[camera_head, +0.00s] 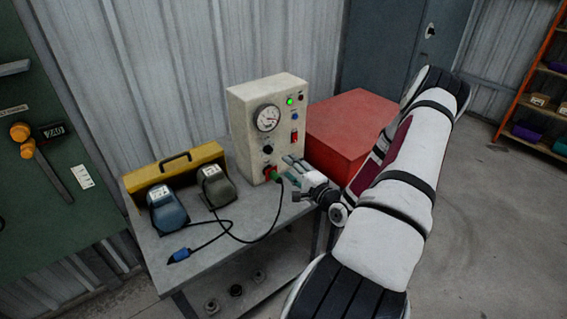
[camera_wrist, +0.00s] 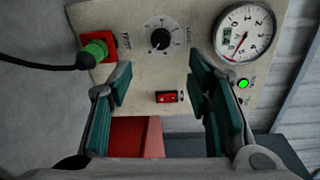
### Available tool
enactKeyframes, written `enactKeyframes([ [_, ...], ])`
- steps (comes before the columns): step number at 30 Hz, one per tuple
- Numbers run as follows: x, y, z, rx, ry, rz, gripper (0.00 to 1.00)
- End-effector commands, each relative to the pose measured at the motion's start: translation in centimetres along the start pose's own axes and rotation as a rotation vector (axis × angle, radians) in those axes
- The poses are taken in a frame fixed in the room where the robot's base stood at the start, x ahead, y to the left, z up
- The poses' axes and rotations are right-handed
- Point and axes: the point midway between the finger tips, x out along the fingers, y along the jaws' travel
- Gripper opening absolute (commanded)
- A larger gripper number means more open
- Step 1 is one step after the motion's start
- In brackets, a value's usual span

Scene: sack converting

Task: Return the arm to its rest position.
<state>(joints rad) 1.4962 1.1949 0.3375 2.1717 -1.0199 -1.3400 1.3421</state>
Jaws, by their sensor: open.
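My gripper (camera_head: 296,172) is in front of the lower part of the cream control box, at the end of my arm reaching in from the right. In the wrist view my gripper (camera_wrist: 162,100) is open, its two teal-padded fingers apart with nothing between them. The control box (camera_head: 240,128) stands on the grey table with a dial gauge, a lit green lamp and a red switch. In the wrist view a green plug (camera_wrist: 97,49) with a black cable sits in the red socket (camera_wrist: 109,40), clear of the fingers.
A blue plug (camera_head: 179,256) lies near the front edge. Floor at right is clear.

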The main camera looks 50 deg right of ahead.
Motion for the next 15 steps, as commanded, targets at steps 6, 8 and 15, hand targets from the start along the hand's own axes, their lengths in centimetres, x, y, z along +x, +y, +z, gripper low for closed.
enactKeyframes([
  [6, -0.98, -0.02, 0.01, 0.000, 0.000, -0.001, 0.46],
  [8, -0.98, -0.02, 0.01, 0.000, 0.000, -0.001, 0.46],
  [15, -0.94, -0.02, 0.01, 0.000, 0.000, -0.001, 0.46],
])
